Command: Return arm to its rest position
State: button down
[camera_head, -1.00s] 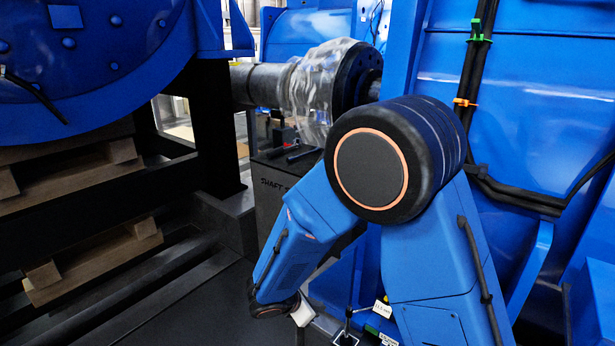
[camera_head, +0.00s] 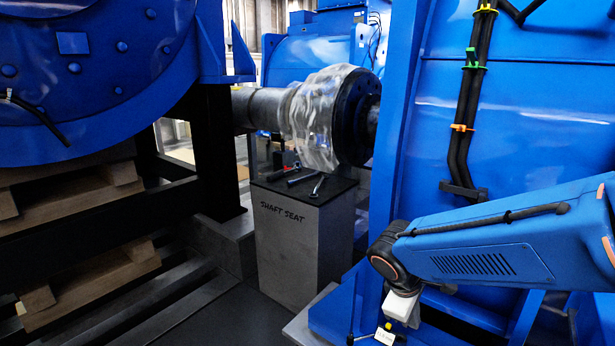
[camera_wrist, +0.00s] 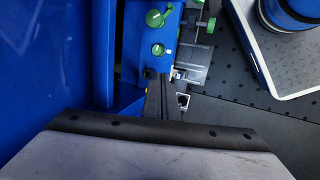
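My arm reaches in from the right edge of the head view. Its blue link lies nearly level in front of the blue housing (camera_head: 530,60). My wrist end points down, with a pale block beneath it; the fingertips are hard to make out there. In the wrist view my gripper (camera_wrist: 164,84) shows as two dark fingers close together, shut, with nothing seen between them. The fingers point toward a blue part with green knobs (camera_wrist: 157,18).
A grey pedestal (camera_head: 290,245) marked SHAFT SEAT stands left of my arm with a wrench (camera_head: 318,186) and other tools on top. A wrapped shaft (camera_head: 315,115) runs above it. Wooden pallets (camera_head: 90,280) lie left. In the wrist view, a white-rimmed tray (camera_wrist: 262,75) is upper right.

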jog(key=s+d+r+m+y, duration=0.1)
jog(key=s+r+m, duration=0.1)
jog(key=s, duration=0.3)
jog(key=s+d+r+m+t+y, duration=0.1)
jog(key=s+d+r+m, duration=0.1)
jog(key=s+m, duration=0.2)
jog(key=s+d+r+m+t+y, duration=0.1)
jog(key=s+r+m+y, duration=0.1)
jog(key=s, duration=0.4)
jog(key=shift+s+d+r+m, duration=0.25)
jog(key=shift+r+m, duration=0.2)
jog(key=shift+m, duration=0.55)
